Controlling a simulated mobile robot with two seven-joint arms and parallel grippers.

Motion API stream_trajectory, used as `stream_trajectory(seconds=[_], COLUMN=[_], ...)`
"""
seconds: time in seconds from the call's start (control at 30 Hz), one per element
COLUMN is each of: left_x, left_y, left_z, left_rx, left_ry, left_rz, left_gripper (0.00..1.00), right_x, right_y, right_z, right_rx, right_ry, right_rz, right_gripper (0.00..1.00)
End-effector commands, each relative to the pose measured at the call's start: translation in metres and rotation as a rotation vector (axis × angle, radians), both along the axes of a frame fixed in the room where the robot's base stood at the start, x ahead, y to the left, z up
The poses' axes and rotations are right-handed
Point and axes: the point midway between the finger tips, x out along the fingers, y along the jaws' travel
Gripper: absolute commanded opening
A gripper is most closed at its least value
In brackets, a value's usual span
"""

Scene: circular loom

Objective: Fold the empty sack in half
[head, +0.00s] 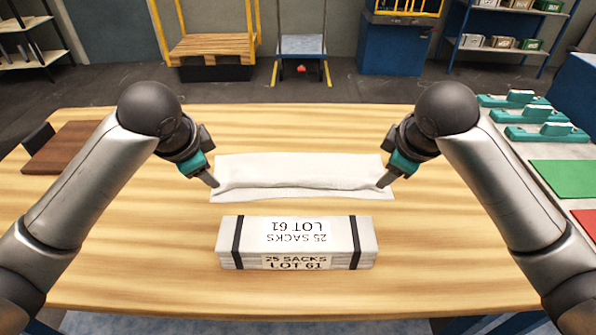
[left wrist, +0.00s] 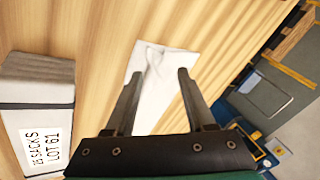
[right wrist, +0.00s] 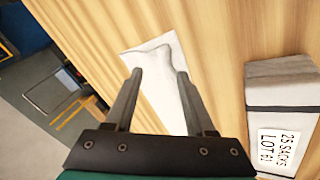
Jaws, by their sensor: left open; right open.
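The white sack (head: 300,172) lies on the wooden table behind the bundle, long side across the picture. A raised ridge or fold line runs along its length near the front edge. My left gripper (head: 213,182) is at the sack's left end; in the left wrist view its open fingers (left wrist: 157,88) are on either side of the sack (left wrist: 152,98). My right gripper (head: 382,184) is at the right end; in the right wrist view its open fingers (right wrist: 160,88) are spread over the sack (right wrist: 160,72). Whether the fingertips touch the cloth cannot be told.
A strapped bundle (head: 298,243) labelled "25 SACKS LOT 61" sits in front of the sack. A dark brown board (head: 65,150) lies at the left of the table (head: 130,255). The table's front corners are clear.

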Motion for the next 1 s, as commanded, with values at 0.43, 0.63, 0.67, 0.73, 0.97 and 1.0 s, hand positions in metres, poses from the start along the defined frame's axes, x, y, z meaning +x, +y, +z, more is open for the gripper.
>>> stream_trajectory(seconds=[0.43,0.63,0.67,0.73,0.97,1.0], left_x=[-0.027,-0.026,-0.025,-0.022,0.004,0.01], left_y=[0.0,0.0,-0.001,-0.003,-0.02,-0.024], left_z=[0.034,0.033,0.033,0.033,0.029,0.028], left_rx=[0.0,0.0,-0.001,-0.001,-0.009,-0.01], left_ry=[-0.001,-0.001,-0.001,-0.003,-0.014,-0.017], left_rz=[0.001,0.0,-0.003,-0.011,-0.086,-0.104], left_gripper=[0.55,0.46,0.43,0.35,0.09,0.04], right_x=[-0.027,-0.026,-0.025,-0.022,0.004,0.01], right_y=[0.0,0.0,0.001,0.003,0.019,0.024], right_z=[0.034,0.033,0.033,0.033,0.029,0.028], right_rx=[0.0,0.0,0.001,0.001,0.008,0.009], right_ry=[-0.001,-0.001,-0.001,-0.003,-0.014,-0.017], right_rz=[0.0,0.001,0.003,0.011,0.085,0.105], right_gripper=[0.55,0.46,0.43,0.35,0.09,0.04])
